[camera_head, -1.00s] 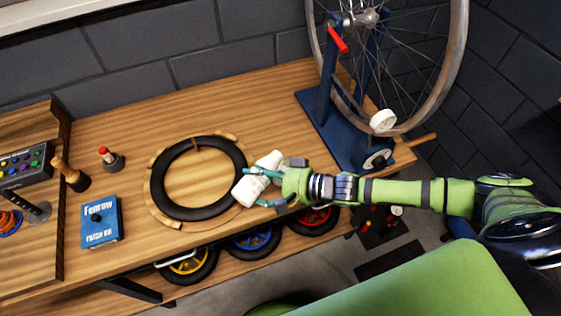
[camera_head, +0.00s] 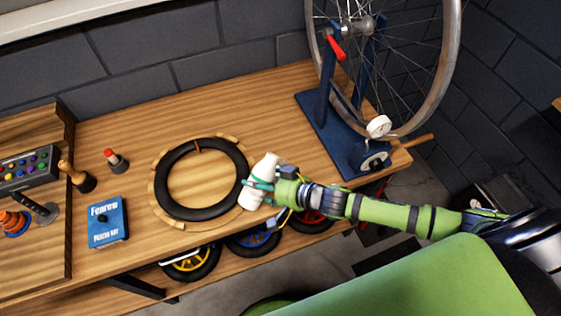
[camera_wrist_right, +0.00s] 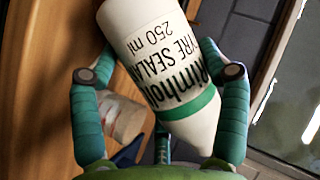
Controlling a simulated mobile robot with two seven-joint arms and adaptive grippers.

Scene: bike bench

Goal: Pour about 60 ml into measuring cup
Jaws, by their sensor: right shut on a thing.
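A white bottle (camera_head: 267,165) is held by my right gripper (camera_head: 258,184) at the front right of the black tyre. In the right wrist view the bottle (camera_wrist_right: 166,66) has a green band and black lettering with "TYRE SEALANT 250 ml". Both fingers of my right gripper (camera_wrist_right: 160,75) are closed around its body, and its tapered end points down the picture, toward the palm. A pale, slightly see-through cup (camera_wrist_right: 122,117) shows behind the left finger, partly hidden; I cannot read any marks on it. In the head view I cannot clearly separate it from the bottle. My left gripper is out of view.
A black tyre (camera_head: 161,180) lies on the wooden bench (camera_head: 257,124). A blue wheel stand (camera_head: 325,110) is at the back right. Small wheels (camera_head: 191,263) sit beneath the bench.

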